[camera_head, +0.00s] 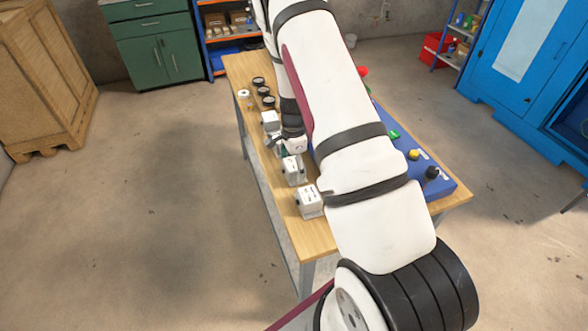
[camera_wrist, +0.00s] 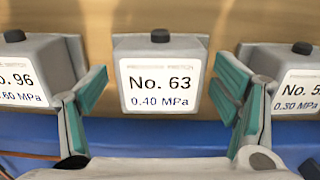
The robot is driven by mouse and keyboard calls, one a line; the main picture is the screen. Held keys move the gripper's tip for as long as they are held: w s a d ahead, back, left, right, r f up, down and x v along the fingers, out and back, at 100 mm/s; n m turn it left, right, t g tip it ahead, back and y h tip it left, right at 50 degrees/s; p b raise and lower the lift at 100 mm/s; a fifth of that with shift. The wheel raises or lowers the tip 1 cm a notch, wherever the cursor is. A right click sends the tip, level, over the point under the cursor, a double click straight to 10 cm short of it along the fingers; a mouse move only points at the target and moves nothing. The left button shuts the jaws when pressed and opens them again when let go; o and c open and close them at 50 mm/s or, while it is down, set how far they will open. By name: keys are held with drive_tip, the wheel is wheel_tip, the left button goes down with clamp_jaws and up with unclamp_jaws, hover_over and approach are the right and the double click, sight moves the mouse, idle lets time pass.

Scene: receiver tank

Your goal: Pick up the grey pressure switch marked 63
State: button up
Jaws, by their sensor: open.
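My gripper (camera_wrist: 160,92) is open, with one teal-padded finger to each side of this switch and visible room between pads and body. In the head view my gripper (camera_head: 285,149) is low over the row of switches. It hides part of the row there, and I cannot read the labels in that view.
A switch marked 96 (camera_wrist: 28,85) stands close on the left, and another (camera_wrist: 296,90), label cut off, on the right. In the head view, more grey switches (camera_head: 309,203) and black gauges (camera_head: 264,91) line the wooden table. A blue panel (camera_head: 440,190) lies beside them.

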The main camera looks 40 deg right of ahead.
drive_tip(key=c, duration=1.5)
drive_tip(key=shift+r, duration=0.1)
